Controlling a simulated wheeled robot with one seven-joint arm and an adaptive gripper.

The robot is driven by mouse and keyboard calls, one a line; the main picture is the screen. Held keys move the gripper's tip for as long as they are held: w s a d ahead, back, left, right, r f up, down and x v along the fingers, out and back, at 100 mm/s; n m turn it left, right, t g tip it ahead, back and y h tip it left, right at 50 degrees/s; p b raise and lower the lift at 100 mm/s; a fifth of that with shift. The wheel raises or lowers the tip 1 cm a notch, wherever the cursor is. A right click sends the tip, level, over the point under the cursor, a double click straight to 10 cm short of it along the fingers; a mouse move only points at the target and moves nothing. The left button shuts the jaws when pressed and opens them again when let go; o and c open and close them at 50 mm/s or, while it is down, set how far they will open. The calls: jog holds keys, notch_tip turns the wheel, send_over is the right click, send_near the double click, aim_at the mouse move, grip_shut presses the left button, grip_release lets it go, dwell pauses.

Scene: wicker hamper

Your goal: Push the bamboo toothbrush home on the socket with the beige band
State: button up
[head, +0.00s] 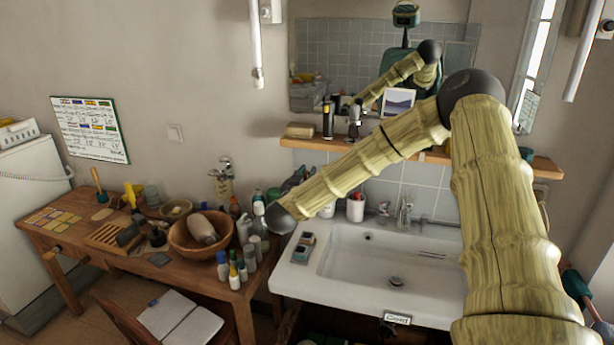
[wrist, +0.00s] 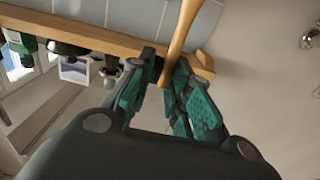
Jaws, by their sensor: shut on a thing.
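My gripper (wrist: 164,68) has its teal fingers shut on a tan wooden stick, the bamboo toothbrush (wrist: 184,28), in the wrist view. The toothbrush runs up past the fingertips and out of the top of that view. In the head view my gripper (head: 294,181) is mostly hidden behind my forearm, above the left end of the sink, and the toothbrush cannot be made out. I cannot make out a socket with a beige band in either view. A small dark-and-teal object (head: 304,246) sits on the sink's left rim; its details are too small to tell.
The white sink (head: 345,262) lies below my arm. A white cup (head: 355,209) stands at its back edge near the tap (head: 405,210). A wooden shelf (head: 300,142) runs above. Bottles and a wooden bowl (head: 185,240) crowd the desk at left.

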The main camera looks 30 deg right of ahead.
jog(key=shift+s+f+b, duration=0.15)
jog(key=shift+f+b, duration=1.15)
jog(key=shift+f, duration=1.45)
jog(key=shift+f+b, duration=1.05)
jog(key=shift+f, duration=1.05)
jog(key=o, duration=1.4)
jog(key=shift+p+v, duration=0.3)
jog(key=shift+v, duration=2.3)
jog(key=v, duration=1.1)
jog(key=shift+s+a, duration=0.2)
jog(key=shift+a, duration=0.2)
